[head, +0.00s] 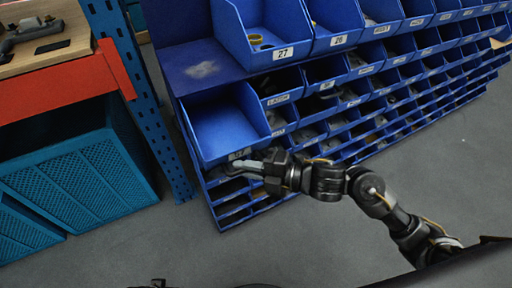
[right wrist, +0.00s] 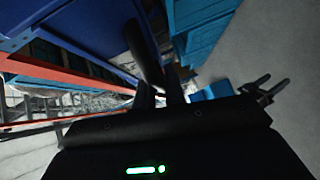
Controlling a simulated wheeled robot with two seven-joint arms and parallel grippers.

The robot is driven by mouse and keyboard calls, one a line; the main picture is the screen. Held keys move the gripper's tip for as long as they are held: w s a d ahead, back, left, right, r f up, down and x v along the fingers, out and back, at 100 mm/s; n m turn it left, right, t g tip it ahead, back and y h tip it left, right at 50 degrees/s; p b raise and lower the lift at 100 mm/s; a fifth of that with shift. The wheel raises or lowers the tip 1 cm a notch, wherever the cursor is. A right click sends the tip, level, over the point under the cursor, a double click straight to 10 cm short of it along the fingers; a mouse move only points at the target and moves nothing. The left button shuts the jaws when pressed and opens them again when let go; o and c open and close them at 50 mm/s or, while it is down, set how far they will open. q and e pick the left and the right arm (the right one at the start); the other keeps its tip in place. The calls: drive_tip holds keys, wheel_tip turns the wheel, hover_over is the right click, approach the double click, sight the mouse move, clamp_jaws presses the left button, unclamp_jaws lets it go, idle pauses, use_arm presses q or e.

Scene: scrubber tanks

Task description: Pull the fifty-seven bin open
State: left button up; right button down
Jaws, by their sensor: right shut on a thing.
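A blue bin (head: 222,122) at the near left end of the rack's second row sticks out past its neighbours. Its inside looks empty. The label on its front lip is partly covered and I cannot read a number on it. My right gripper (head: 246,165) is at that front lip and shut on it. In the right wrist view the fingers of my right gripper (right wrist: 158,92) reach up to the blue bin wall (right wrist: 92,25). My left gripper (right wrist: 268,90) shows small at the right of that view, its fingers apart and empty.
The blue rack holds several rows of labelled bins, including one marked 27 (head: 262,35). A wooden bench with a red edge (head: 70,85) stands at left, above blue crates (head: 85,175). The grey floor (head: 400,165) in front is clear.

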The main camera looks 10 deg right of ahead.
drive_tip(key=shift+s, duration=0.25)
use_arm(q)
drive_tip(key=shift+w+d+f, duration=0.1)
drive_tip(key=shift+d, duration=0.05)
use_arm(e)
drive_tip(key=c, duration=1.8)
unclamp_jaws()
drive_tip(key=shift+d, duration=0.1)
drive_tip(key=shift+o, duration=0.2)
drive_tip(key=shift+d, duration=0.1)
use_arm(q)
drive_tip(key=shift+r, duration=0.5)
use_arm(e)
drive_tip(key=v, duration=1)
drive_tip(key=shift+s+d, duration=0.2)
